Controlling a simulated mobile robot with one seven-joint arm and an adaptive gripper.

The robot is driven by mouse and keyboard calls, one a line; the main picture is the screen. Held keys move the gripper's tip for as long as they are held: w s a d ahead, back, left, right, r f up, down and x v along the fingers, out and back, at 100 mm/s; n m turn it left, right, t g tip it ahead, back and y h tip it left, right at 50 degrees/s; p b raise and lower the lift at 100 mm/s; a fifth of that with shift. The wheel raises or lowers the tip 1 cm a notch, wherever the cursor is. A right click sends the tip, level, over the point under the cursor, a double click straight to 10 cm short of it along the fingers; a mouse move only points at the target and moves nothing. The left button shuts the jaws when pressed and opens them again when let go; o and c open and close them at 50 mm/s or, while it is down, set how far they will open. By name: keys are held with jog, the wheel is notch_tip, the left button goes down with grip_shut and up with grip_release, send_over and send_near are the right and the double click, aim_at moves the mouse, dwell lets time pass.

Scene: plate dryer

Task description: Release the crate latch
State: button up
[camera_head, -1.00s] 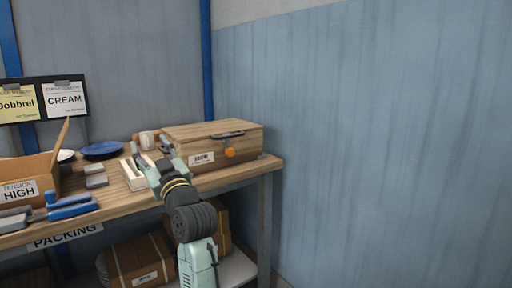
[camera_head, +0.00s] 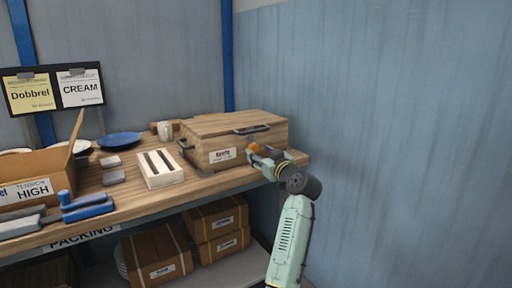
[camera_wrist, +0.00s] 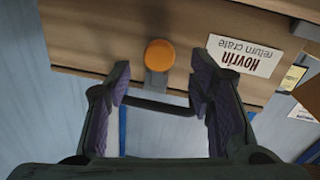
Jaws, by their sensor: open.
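The wooden crate (camera_head: 232,137) stands closed at the right end of the workbench, with a white label on its front. The latch is an orange round knob (camera_wrist: 160,55) on a grey strip on the crate's front; in the head view the knob (camera_head: 253,148) shows just beside my fingers. My gripper (camera_head: 268,155) is in front of the crate's right half. In the wrist view my gripper (camera_wrist: 160,95) is open, its two purple-padded fingers apart and empty, with the knob between them in the picture, a little beyond the tips. I cannot tell whether anything touches.
A white slotted box (camera_head: 157,168) stands left of the crate. A blue plate (camera_head: 120,139), a mug (camera_head: 165,130), blue tools (camera_head: 87,207) and an open cardboard box (camera_head: 35,180) lie farther left. Boxes (camera_head: 215,220) fill the lower shelf. Right of the bench is free floor before the wall.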

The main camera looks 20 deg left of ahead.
aim_at(255, 148)
jog(key=shift+p+x, duration=0.4)
jog(key=shift+x, duration=1.85)
jog(key=c, duration=1.1)
jog(key=shift+c, duration=0.2)
